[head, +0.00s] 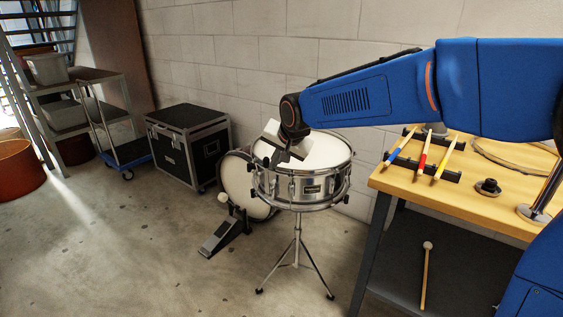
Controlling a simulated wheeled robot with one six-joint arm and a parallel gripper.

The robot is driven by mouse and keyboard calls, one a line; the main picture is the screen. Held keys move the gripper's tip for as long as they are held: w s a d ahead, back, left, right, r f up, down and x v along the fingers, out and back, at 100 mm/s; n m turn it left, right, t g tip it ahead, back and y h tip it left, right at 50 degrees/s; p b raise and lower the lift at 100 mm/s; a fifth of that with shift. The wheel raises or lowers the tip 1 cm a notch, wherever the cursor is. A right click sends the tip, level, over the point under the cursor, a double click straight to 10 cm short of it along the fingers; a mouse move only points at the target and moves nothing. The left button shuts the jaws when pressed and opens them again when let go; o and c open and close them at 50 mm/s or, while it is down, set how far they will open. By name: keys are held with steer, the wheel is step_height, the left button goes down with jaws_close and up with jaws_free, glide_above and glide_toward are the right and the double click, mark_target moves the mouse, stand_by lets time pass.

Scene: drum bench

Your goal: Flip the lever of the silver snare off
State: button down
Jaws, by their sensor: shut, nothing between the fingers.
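The silver snare (315,187) stands upright on a tripod stand (297,250) in the middle of the head view, with its pale drumhead (328,150) facing up. My gripper (275,160) reaches in from the right and points down at the near left part of the snare's rim. It is shut and empty. It overlaps the rim in the picture, and I cannot tell whether it touches the drum. I cannot make out the lever or its position; the gripper may cover it.
A wooden bench (500,207) stands at right, with several coloured sticks (421,160) on a rack. A bass drum (236,180) with a pedal (221,236) stands behind the snare at left. A black case (188,143) is farther back. The floor at front left is clear.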

steer(key=shift+a, duration=0.1)
stand_by(0.3)
steer(key=w+a+n+g+h, duration=0.1)
steer(key=w+a+g+h, duration=0.2)
steer(key=w+a+h, duration=0.2)
steer(key=a, duration=0.2)
steer(key=shift+a+f+g, duration=0.2)
steer(key=shift+a+g, duration=0.1)
steer(key=shift+g, duration=0.1)
steer(key=shift+d, duration=0.1)
steer(key=shift+s+d+f, duration=0.2)
steer(key=shift+s+d, duration=0.15)
steer(key=shift+d, duration=0.2)
stand_by(0.4)
